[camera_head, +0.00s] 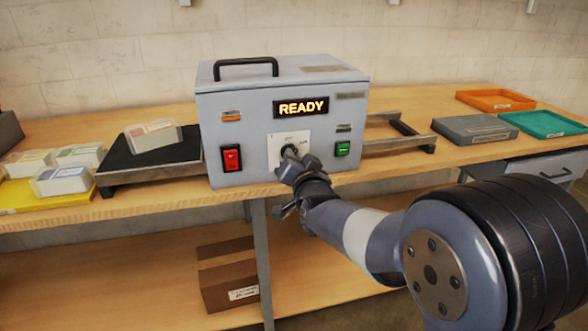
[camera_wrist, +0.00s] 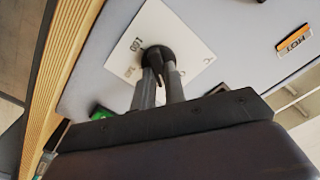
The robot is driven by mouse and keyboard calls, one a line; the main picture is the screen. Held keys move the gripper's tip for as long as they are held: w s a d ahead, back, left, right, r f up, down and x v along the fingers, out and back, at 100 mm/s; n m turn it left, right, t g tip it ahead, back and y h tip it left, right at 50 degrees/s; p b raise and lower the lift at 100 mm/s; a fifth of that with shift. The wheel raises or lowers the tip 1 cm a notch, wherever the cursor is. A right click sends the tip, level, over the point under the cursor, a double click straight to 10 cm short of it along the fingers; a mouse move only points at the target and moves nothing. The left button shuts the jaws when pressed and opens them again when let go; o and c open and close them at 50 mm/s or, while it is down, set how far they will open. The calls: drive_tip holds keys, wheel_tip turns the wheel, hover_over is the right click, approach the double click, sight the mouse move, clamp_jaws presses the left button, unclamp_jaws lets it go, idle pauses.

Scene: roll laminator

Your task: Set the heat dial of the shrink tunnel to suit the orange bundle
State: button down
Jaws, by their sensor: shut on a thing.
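The shrink tunnel (camera_head: 235,105) is a grey box on the bench, its display (camera_head: 300,107) lit with READY. The heat dial (camera_wrist: 157,56) is a black knob on a white plate (camera_wrist: 187,36); the plate also shows in the head view (camera_head: 274,152). My gripper (camera_wrist: 160,78) is shut on the knob, one finger on each side; in the head view it (camera_head: 290,160) reaches the tunnel's front. One mark on the plate looks like 160, upside down in the wrist view. I cannot tell where the dial points. The orange bundle (camera_head: 152,134) lies on the dark infeed at left.
A red switch (camera_head: 231,158) and a green switch (camera_head: 343,148) flank the dial. Several other packs lie around a yellow tray (camera_head: 30,200) at left. Orange (camera_head: 496,98), grey (camera_head: 474,129) and teal (camera_head: 545,123) trays are at right. A box (camera_head: 228,275) sits on the lower shelf.

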drive_tip(key=m+b, duration=0.5)
drive_tip(key=shift+f+b, duration=0.15)
drive_tip(key=shift+b, duration=0.2)
idle(0.4)
drive_tip(key=c, duration=1.5)
unclamp_jaws()
drive_tip(key=shift+o, duration=0.2)
drive_tip(key=shift+s+d, duration=0.1)
drive_tip(key=v, duration=1)
drive_tip(key=shift+s, duration=0.3)
